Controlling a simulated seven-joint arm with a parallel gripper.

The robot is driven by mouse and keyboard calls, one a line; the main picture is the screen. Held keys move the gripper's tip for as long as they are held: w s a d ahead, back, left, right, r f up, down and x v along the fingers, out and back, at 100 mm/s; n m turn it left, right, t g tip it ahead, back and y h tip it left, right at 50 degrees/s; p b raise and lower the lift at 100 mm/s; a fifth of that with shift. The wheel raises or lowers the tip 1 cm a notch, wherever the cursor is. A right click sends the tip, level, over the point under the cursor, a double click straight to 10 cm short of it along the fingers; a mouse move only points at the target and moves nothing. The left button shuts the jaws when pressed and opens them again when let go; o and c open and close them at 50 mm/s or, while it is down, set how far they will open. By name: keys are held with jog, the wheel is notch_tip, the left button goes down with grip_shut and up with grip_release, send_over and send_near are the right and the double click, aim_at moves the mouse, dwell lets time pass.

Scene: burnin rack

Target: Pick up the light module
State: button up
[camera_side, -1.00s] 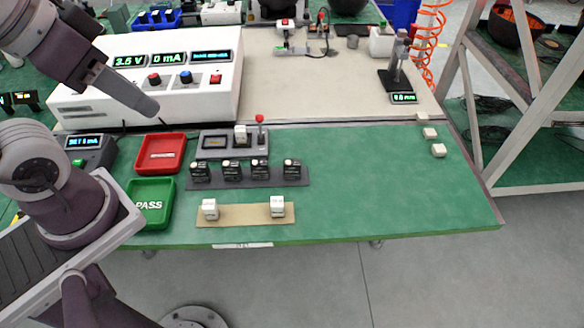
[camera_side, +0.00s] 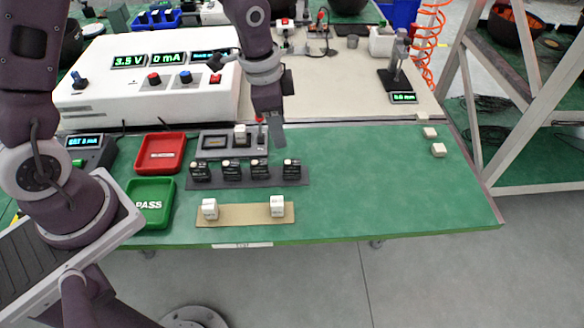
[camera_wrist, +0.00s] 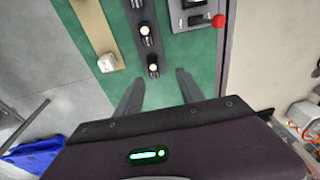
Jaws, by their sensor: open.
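Two white cube modules, one on the left (camera_side: 210,209) and one on the right (camera_side: 277,206), sit apart on a tan strip (camera_side: 243,215). I cannot tell which module is the light one. One white cube also shows in the wrist view (camera_wrist: 108,63). Several black modules with pale tops (camera_side: 291,170) stand in a row on a dark strip (camera_side: 220,185). Another white block (camera_side: 240,133) sits in the grey test fixture (camera_side: 213,143). My gripper (camera_side: 279,137) is open and empty above the table, behind the right end of the black row; its fingers (camera_wrist: 158,90) are spread in the wrist view.
A red tray (camera_side: 160,153) and a green PASS tray (camera_side: 152,203) lie left of the strips. A white power supply (camera_side: 150,85) stands behind them. The fixture has a red-topped lever near my gripper. The green table is clear on the right, except small white blocks (camera_side: 438,150).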

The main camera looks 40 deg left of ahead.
aim_at(291, 162)
jog(key=shift+m+h, duration=0.3)
jog(key=shift+m, duration=0.1)
jog(key=d+f, duration=0.1)
jog(key=f, duration=0.3)
jog(key=w+f, duration=0.1)
jog(key=f, duration=0.2)
jog(key=d+f, duration=0.1)
jog(key=f, duration=0.3)
jog(key=shift+w+d+f, duration=0.15)
jog(key=shift+d+f, duration=0.15)
jog(key=shift+d, duration=0.05)
grip_shut()
